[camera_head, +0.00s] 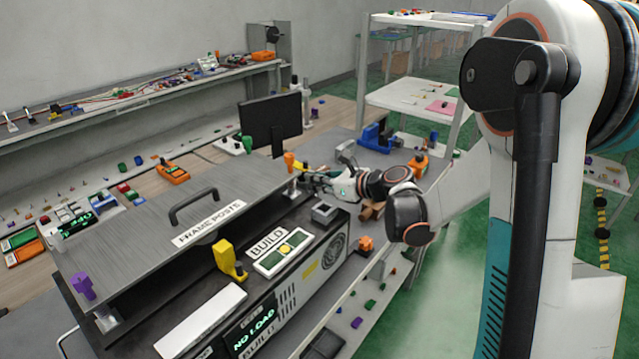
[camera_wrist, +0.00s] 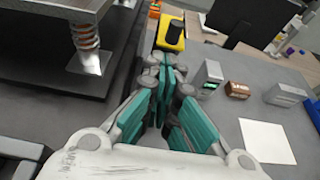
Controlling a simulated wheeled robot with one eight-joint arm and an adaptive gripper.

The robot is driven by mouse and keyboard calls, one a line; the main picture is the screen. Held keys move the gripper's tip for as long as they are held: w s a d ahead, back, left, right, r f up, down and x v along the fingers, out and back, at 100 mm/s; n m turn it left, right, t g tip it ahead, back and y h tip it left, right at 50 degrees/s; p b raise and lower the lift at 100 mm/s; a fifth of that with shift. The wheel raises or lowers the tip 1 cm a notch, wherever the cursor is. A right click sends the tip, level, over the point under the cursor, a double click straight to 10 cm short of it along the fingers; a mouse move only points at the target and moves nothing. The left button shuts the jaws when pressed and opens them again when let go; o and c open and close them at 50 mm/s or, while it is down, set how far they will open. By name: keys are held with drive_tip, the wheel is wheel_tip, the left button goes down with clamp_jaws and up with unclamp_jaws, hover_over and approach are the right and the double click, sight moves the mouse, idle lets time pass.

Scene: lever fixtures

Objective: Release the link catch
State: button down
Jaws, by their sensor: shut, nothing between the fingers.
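No part is labelled as the link catch, so I cannot tell which it is. In the head view my gripper (camera_head: 318,178) is at the far right end of the bench machine, beside the lid's far corner. The wrist view shows its teal fingers (camera_wrist: 166,68) shut and empty. Just beyond the fingertips stands a yellow block (camera_wrist: 171,33) with a black round top; contact cannot be told. The grey lid (camera_head: 150,235) labelled FRAME POSTS carries a black handle (camera_head: 194,205). A yellow lever (camera_head: 227,258) stands at its front edge, an orange knob (camera_head: 290,160) near its far corner.
A spring post (camera_wrist: 86,35) on a metal foot is close left of the fingers. A monitor (camera_head: 271,122) stands behind the machine. A NO LOAD display (camera_head: 252,331) and a BUILD panel (camera_head: 283,252) are on the front. Small blocks (camera_wrist: 208,73) lie right of the fingers.

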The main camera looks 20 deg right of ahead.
drive_tip(key=shift+r, duration=0.15)
drive_tip(key=shift+r+g+h+p, duration=0.25)
drive_tip(key=shift+g+h+p, duration=0.05)
drive_tip(key=shift+p, duration=0.35)
